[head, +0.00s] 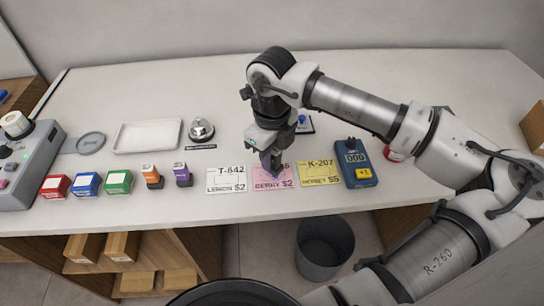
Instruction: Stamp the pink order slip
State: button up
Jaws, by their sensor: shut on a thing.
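The pink order slip (286,182) lies flat near the counter's front edge, between a white slip (227,180) marked T-842 and a yellow slip (320,175) marked K-207. My gripper (271,165) points down over the pink slip and is shut on a small dark thing whose shape is mostly hidden by the fingers. I cannot tell whether that thing touches the slip. An orange stamp (151,175) and a purple stamp (182,173) stand left of the slips.
Red (56,187), blue (87,184) and green (118,182) boxes stand at left. A white tray (147,137) and a bell (201,130) stand behind. A blue counter device (355,163) is right of the yellow slip. A bin (324,247) stands below.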

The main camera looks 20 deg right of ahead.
jog(key=shift+r+p, duration=0.7)
jog(key=shift+r, duration=1.45)
